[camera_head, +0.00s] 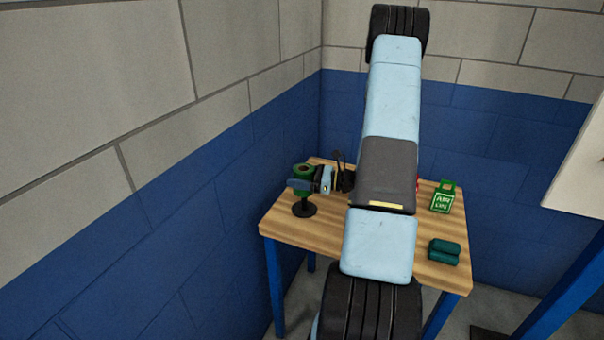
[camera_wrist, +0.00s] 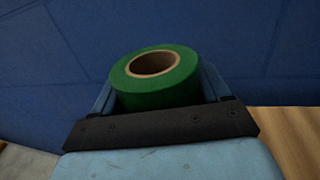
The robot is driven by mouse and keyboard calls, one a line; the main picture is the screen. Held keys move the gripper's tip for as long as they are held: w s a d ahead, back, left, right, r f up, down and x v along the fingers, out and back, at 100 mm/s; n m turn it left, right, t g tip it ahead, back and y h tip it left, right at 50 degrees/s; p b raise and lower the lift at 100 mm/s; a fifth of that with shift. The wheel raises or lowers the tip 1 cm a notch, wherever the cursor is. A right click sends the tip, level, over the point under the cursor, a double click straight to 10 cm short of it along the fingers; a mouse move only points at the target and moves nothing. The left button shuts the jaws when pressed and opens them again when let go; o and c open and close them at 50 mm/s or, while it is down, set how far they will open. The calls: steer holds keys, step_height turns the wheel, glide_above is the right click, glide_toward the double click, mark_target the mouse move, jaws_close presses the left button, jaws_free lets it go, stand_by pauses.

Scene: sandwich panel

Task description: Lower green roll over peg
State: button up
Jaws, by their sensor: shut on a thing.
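The green roll (camera_head: 304,170) is held by my gripper (camera_head: 301,186) above the left part of the table. In the wrist view the roll (camera_wrist: 155,92) sits level between both fingers, its brown core facing up. No peg tip shows inside the core's opening. The black peg stand (camera_head: 304,209) is upright on the table, directly below the roll in the head view. Its round base and a short length of stem show; the upper part is hidden behind the gripper and roll. I cannot tell whether the peg's top is inside the core.
The wooden table (camera_head: 333,232) stands close to the blue-and-grey walls. A green "AIR ON" tag (camera_head: 443,198) and a dark green block-like object (camera_head: 444,251) are on its right side. My arm hides the table's middle.

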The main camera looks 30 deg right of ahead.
steer(key=shift+f, duration=3.45)
steer(key=shift+f, duration=0.15)
steer(key=o, duration=1.1)
steer(key=v, duration=1.3)
steer(key=shift+s+d, duration=0.25)
steer(key=shift+d, duration=0.1)
